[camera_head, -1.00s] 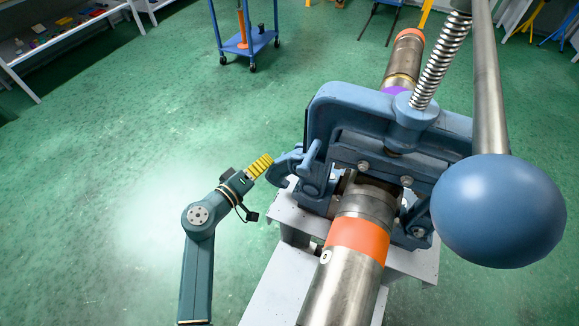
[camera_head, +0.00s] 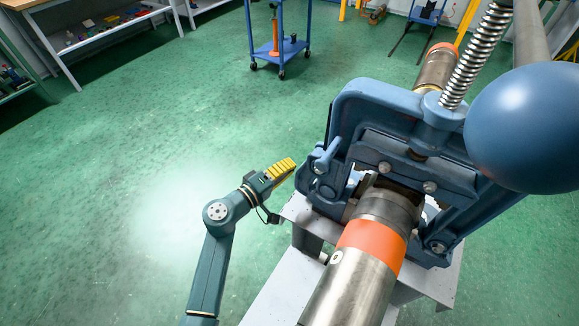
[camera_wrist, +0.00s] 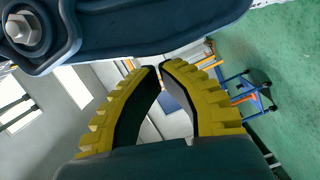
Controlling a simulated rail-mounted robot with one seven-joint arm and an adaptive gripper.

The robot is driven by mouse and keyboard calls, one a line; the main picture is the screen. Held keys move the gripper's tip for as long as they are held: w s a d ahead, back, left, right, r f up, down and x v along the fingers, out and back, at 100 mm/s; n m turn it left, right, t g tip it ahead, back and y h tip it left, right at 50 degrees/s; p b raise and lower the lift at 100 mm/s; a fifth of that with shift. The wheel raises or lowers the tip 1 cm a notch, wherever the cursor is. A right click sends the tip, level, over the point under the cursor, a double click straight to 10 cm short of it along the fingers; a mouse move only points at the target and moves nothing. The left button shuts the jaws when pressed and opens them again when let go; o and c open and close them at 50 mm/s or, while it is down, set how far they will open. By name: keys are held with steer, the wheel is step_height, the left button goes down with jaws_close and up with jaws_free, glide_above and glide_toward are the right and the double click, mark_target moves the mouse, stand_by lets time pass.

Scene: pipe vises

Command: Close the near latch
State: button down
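The near latch (camera_head: 323,158) is a blue cast lever on the left side of the blue pipe vise (camera_head: 350,110). It now stands close against the vise frame; the head view does not show whether it is fully seated. My gripper (camera_head: 291,164) has yellow ribbed fingers and is just left of the latch, with a small gap in the head view. In the wrist view my gripper (camera_wrist: 159,67) has its fingertips almost together, with nothing between them. A blue vise part with a bolt (camera_wrist: 22,30) fills the top of that view.
A steel pipe with an orange band (camera_head: 372,244) runs through the vise. A grey stand (camera_head: 270,290) carries the vise. A big blue ball handle (camera_head: 525,125) is at the right. A blue cart (camera_head: 278,45) stands far back. The green floor left of my arm is clear.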

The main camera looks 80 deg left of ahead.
steer(key=s+d+r+p, duration=0.1)
steer(key=s+d+p, duration=0.1)
steer(key=s, duration=0.9)
steer(key=shift+s+d+r, duration=0.15)
steer(key=shift+d+r, duration=0.05)
steer(key=shift+r, duration=0.1)
